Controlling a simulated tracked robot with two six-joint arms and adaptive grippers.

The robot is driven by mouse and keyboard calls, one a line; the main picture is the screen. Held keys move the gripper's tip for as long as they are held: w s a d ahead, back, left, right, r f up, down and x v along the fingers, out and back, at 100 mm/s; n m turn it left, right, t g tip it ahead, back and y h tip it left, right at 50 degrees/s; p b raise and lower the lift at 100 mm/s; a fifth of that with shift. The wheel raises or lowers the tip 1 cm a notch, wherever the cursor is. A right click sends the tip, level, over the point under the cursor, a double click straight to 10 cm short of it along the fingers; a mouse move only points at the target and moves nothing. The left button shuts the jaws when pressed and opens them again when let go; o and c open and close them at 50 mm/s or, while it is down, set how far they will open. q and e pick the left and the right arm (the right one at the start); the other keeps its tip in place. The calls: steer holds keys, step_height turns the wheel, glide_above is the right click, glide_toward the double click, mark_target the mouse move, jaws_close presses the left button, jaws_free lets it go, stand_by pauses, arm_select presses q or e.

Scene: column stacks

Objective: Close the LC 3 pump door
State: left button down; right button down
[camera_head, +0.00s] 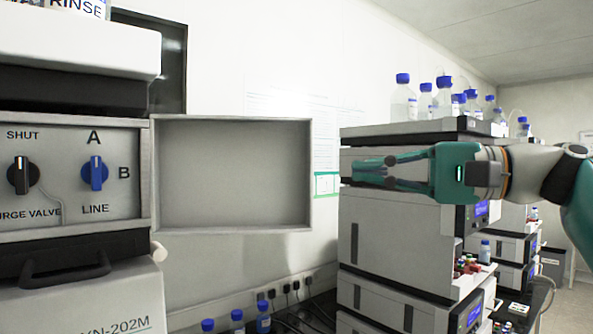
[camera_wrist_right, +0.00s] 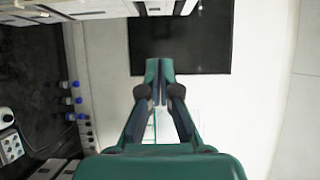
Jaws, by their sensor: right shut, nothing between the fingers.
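The pump door (camera_head: 232,225) stands wide open in the head view, a shallow pale-grey panel with a raised rim. Its left edge meets the right side of the pump front (camera_head: 75,172), which carries a black SHUT valve knob and a blue A/B line knob. My right gripper (camera_head: 358,172) comes in from the right, its fingers pointing left toward the door. In the picture it appears a short way right of the door's free edge, with a gap between. The fingers are shut and empty, as also seen in the right wrist view (camera_wrist_right: 158,85). My left gripper is out of view.
Stacked instruments (camera_head: 385,240) stand behind and below my right gripper, with blue-capped bottles (camera_head: 425,100) on top. More bottles (camera_head: 237,320) and a row of sockets are low behind the door. A dark rectangular panel (camera_wrist_right: 180,40) is ahead in the wrist view.

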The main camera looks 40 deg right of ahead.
mark_target(309, 171)
steer(key=w+a, duration=0.1)
steer(key=a, duration=0.1)
steer(key=w+a+p, duration=0.1)
steer(key=w+a, duration=0.1)
steer(key=a, duration=0.1)
steer(key=w+a+p, duration=0.1)
steer(key=a, duration=0.1)
steer(key=shift+w+a+r, duration=0.1)
steer(key=shift+w+a, duration=0.05)
steer(key=shift+w, duration=0.1)
steer(key=shift+s+a, duration=0.15)
steer(key=shift+s, duration=0.1)
steer(key=shift+w, duration=0.1)
steer(key=shift+s, duration=0.25)
